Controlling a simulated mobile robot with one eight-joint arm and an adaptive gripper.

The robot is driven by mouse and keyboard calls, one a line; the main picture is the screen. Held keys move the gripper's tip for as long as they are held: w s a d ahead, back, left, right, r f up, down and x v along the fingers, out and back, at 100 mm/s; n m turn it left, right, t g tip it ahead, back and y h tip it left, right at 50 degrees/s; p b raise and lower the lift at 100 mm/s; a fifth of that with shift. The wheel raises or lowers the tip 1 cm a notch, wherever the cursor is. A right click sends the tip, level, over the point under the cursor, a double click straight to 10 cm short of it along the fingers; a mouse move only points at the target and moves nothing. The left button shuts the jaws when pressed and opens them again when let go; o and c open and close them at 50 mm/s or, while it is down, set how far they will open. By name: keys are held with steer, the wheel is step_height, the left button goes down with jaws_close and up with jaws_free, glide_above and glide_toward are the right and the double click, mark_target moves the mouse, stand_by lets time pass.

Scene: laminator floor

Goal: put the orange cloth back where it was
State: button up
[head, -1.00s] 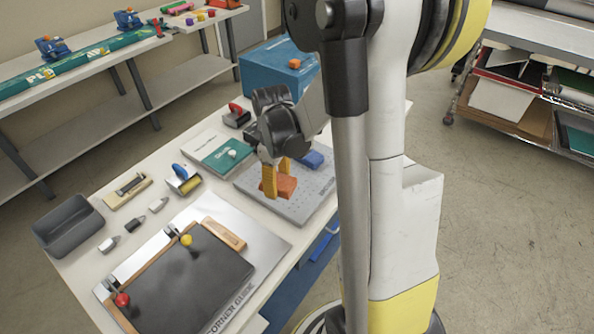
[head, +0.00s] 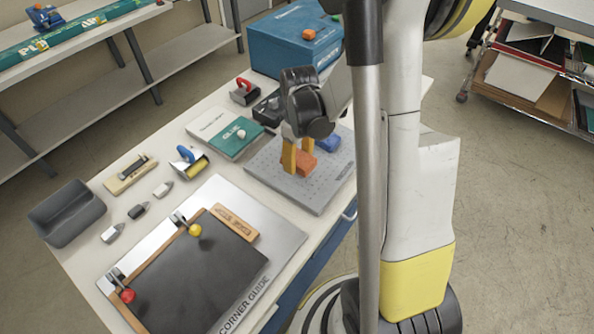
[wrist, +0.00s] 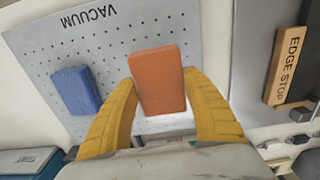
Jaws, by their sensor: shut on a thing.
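The orange cloth (head: 303,163) is a folded block between the yellow fingers of my gripper (head: 297,160). In the wrist view the orange cloth (wrist: 158,80) sits between both fingertips, and my gripper (wrist: 160,110) is shut on it. It is over the grey perforated plate (head: 270,180), marked VACUUM in the wrist view (wrist: 40,55). I cannot tell for sure whether the cloth touches the plate. A blue cloth (head: 329,142) lies on the plate beside it, and also shows in the wrist view (wrist: 75,90).
A black mat (head: 200,275) on a corner guide, with a wooden edge stop (head: 235,222), lies at the front. A teal GLUE pad (head: 238,138) and a blue-handled roller (head: 190,160) are left of the plate. A blue box (head: 290,50) stands behind. A grey bin (head: 66,212) is far left.

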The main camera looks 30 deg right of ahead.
mark_target(297, 169)
steer(key=shift+w+a+f, duration=0.15)
steer(key=shift+f, duration=0.05)
steer(key=shift+f+b, duration=0.75)
steer(key=shift+f, duration=1.15)
steer(key=shift+f, duration=0.2)
steer(key=o, duration=1.2)
steer(key=shift+r, duration=0.1)
